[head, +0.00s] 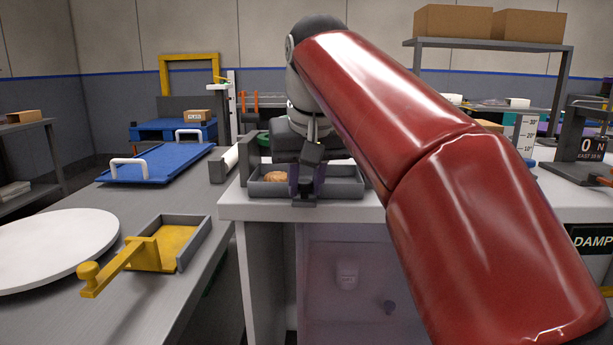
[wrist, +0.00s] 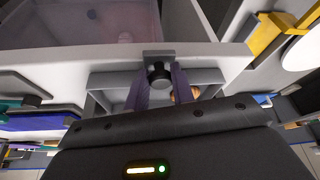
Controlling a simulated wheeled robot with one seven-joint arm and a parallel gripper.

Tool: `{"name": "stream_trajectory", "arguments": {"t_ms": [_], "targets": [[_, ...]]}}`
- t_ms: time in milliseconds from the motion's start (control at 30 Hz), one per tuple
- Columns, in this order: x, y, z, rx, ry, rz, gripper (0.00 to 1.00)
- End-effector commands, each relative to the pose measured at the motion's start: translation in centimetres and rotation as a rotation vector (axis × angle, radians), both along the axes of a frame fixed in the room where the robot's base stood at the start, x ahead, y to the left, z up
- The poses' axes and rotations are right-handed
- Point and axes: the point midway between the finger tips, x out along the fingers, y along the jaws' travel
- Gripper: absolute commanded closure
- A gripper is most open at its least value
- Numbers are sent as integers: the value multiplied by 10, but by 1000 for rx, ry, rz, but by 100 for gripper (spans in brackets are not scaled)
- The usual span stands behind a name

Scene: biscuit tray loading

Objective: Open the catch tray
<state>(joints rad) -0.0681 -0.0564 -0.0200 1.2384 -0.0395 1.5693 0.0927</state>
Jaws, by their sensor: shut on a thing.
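The catch tray (head: 347,187) is a shallow grey tray on the white worktop, at the front edge, in the head view. A round brown biscuit (head: 276,176) lies in it on the left. My gripper (head: 307,186) reaches down over the tray's front, its purple fingers closed at the middle of the front wall. In the wrist view my gripper (wrist: 159,82) has one finger on each side of a dark knob-like handle on the tray (wrist: 208,76). The biscuit (wrist: 185,95) shows partly beside a finger. The tray's rear is hidden by my arm and gripper.
A yellow scoop-like tray with a handle (head: 157,251) and a white disc (head: 50,245) lie on the grey bench at left. A blue tray (head: 155,164) with white handles is behind them. A force gauge stand (head: 580,150) is at right.

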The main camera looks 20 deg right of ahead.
Motion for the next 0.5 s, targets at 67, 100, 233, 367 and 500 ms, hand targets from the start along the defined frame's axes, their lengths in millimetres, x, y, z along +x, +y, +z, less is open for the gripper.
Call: {"name": "stream_trajectory", "arguments": {"t_ms": [67,100,233,367,500], "targets": [[-22,7,0,1,-4,5,100],[-31,10,0,0,-4,4,100],[-50,16,0,0,-4,2,100],[-54,18,1,0,-2,1,100],[-54,18,1,0,-3,1,72]]}}
